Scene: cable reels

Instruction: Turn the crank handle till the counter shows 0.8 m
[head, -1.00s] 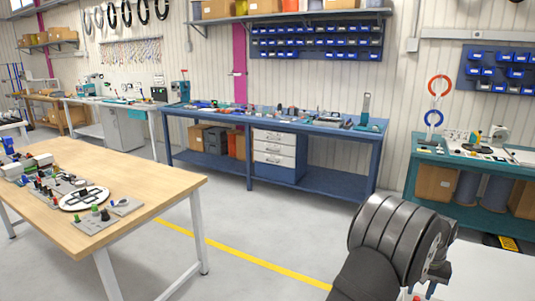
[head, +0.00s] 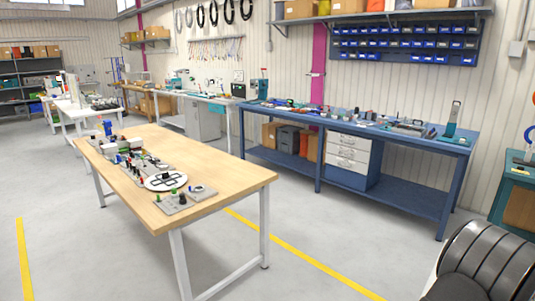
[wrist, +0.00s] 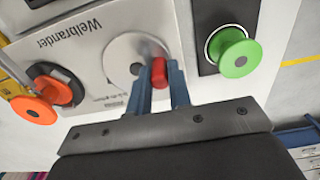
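In the wrist view, a small red knob (wrist: 159,73), seemingly the crank handle's grip, stands at the edge of a pale grey disc (wrist: 124,52) with a dark centre. The disc sits on a light panel (wrist: 95,85) lettered "Welbrander". My gripper (wrist: 160,80) has its two blue fingers on either side of the red knob, close against it, and looks shut on it. The part of the disc behind the fingers is blurred and partly hidden. No counter reading shows in any view. In the head view, my gripper and the crank are out of frame.
In the wrist view, a green button (wrist: 237,53) sits right of the disc and an orange-red knob (wrist: 36,108) left of it. In the head view, a wooden table (head: 225,183) with small parts and a blue workbench (head: 400,200) stand apart, with open floor between.

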